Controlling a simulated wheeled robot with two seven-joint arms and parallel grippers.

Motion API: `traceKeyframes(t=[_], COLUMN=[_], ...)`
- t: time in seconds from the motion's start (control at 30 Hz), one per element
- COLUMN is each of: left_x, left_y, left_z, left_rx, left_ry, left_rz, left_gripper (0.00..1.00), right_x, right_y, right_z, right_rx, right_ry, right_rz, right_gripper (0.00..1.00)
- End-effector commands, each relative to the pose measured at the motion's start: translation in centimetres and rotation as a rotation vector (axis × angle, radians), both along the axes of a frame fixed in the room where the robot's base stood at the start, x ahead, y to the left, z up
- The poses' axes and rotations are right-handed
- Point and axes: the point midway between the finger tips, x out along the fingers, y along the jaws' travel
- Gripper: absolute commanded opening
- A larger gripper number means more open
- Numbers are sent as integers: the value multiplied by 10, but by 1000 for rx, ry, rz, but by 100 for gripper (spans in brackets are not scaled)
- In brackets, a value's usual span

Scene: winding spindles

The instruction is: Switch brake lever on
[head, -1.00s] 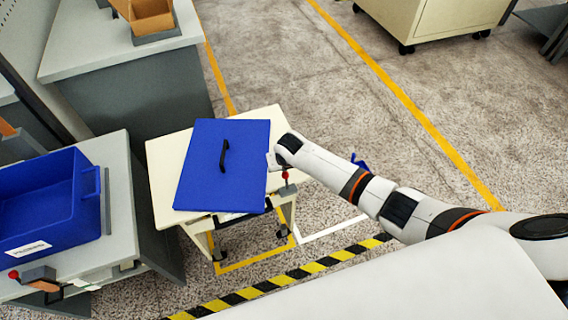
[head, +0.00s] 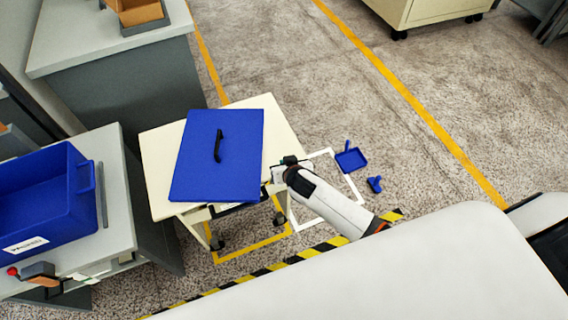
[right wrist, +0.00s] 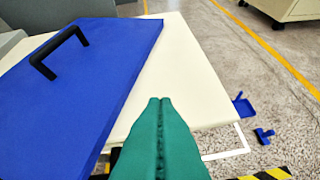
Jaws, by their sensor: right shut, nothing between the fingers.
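A lever with a red knob (head: 13,271) stands on an orange and grey block on the left bench. The red-knobbed lever at the cart's right edge does not show now; my right arm covers that area. My right gripper (head: 278,175) is at the right edge of the cream cart (head: 158,160), beside the blue lid. In the right wrist view its green fingers (right wrist: 160,102) are together and empty, in front of the cart top. Whether they touch the cart cannot be told. My left gripper is not in view.
A blue lid (head: 218,180) with a black handle (head: 218,145) lies on the cart. A blue bin (head: 40,200) stands on the left bench (head: 117,200).

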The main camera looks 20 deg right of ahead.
Motion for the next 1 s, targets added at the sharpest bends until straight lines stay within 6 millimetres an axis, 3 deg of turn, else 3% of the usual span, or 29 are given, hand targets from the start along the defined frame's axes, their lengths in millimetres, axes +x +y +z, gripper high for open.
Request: traceKeyframes(t=[0.3, 0.77, 1.0], left_x=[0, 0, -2], left_y=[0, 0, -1], left_z=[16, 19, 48], left_rx=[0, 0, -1], left_ry=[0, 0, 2], left_rz=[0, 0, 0], left_gripper=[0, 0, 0], right_x=[0, 2, 18], right_y=[0, -1, -12], right_z=[15, 19, 50], right_rx=[1, 0, 3], right_ry=[2, 2, 0], right_rz=[-2, -1, -5], right_gripper=[0, 0, 0])
